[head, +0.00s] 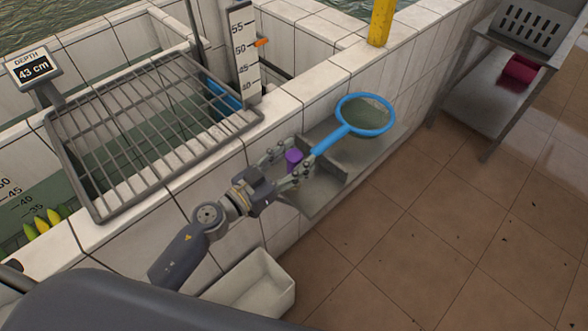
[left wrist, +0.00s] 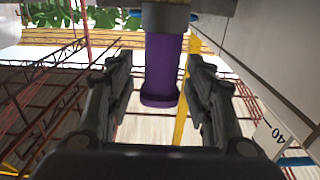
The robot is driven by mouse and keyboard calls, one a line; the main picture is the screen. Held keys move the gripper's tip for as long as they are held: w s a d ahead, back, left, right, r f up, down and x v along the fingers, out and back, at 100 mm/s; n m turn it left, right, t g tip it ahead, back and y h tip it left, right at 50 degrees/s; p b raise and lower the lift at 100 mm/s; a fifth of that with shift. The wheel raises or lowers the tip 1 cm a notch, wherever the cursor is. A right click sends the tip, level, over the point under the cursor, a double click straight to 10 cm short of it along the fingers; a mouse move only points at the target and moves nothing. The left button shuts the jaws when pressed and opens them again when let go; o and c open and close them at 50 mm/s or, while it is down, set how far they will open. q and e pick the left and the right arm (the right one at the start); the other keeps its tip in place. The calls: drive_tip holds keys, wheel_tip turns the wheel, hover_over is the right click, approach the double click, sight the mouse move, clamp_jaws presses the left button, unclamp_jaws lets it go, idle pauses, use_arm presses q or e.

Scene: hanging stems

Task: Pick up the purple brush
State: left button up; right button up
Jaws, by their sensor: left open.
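The purple brush (head: 293,156) shows as a short purple end by the grey wall tray, among my left gripper's fingers. In the left wrist view its purple handle (left wrist: 164,70) extends down from a grey collar at the top edge. My left gripper (head: 294,160) is open, with one finger on each side of the handle. In the left wrist view the open left gripper (left wrist: 160,85) shows a gap on both sides of the handle. The rest of the brush is hidden or out of frame. My right gripper is not in view.
A grey divided tray (head: 325,189) is along the tiled wall; a blue net (head: 345,130) lies over it. A metal rack (head: 130,138) covers the tank at left. A white bin (head: 262,287) stands below.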

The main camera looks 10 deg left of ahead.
use_arm(q)
drive_tip(key=c, duration=1)
drive_tip(key=shift+r, duration=0.1)
